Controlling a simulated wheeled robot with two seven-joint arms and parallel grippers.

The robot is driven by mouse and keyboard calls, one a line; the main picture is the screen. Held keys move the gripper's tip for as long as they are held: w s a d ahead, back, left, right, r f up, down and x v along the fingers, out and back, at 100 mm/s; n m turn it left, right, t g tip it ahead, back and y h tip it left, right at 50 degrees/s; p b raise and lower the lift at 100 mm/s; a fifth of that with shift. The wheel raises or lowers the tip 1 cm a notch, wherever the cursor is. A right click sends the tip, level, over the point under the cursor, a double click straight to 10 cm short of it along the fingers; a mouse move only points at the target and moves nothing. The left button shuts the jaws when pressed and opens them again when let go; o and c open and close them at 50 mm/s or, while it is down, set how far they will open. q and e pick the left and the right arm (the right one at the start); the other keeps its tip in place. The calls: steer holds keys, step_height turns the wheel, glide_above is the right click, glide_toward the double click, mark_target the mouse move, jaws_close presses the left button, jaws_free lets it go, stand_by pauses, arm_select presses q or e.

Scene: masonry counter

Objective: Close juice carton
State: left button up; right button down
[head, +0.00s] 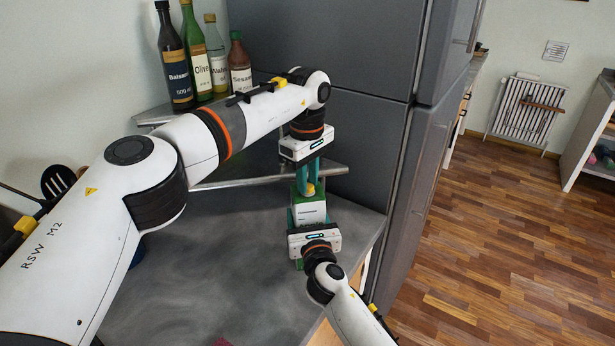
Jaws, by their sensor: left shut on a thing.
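The juice carton (309,212), white and green with a yellow cap (310,189), stands upright near the right end of the grey counter. My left gripper (309,183) points down over the carton's top and is shut on the yellow cap. My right gripper (308,217) comes from the front, with its teal fingers around the carton's sides. I cannot tell whether those fingers press on it. The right gripper's body hides the carton's lower part, and the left fingers partly cover the cap.
Dark grey fridge (365,140) doors stand close behind and to the right of the carton. Several bottles (203,65) stand on a corner shelf (155,115) at the back left. The counter (220,270) has bare room left of the carton. Its edge lies close on the right.

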arm_select(q)
steer(key=m, duration=0.6)
steer(key=shift+m, duration=0.4)
steer(key=m, duration=0.4)
steer(key=shift+w, duration=0.1)
steer(key=m, duration=0.3)
steer(key=shift+m, duration=0.4)
steer(key=o, duration=0.9)
steer(key=shift+o, duration=0.2)
steer(key=shift+r, duration=2.25)
steer(key=shift+c, duration=0.3)
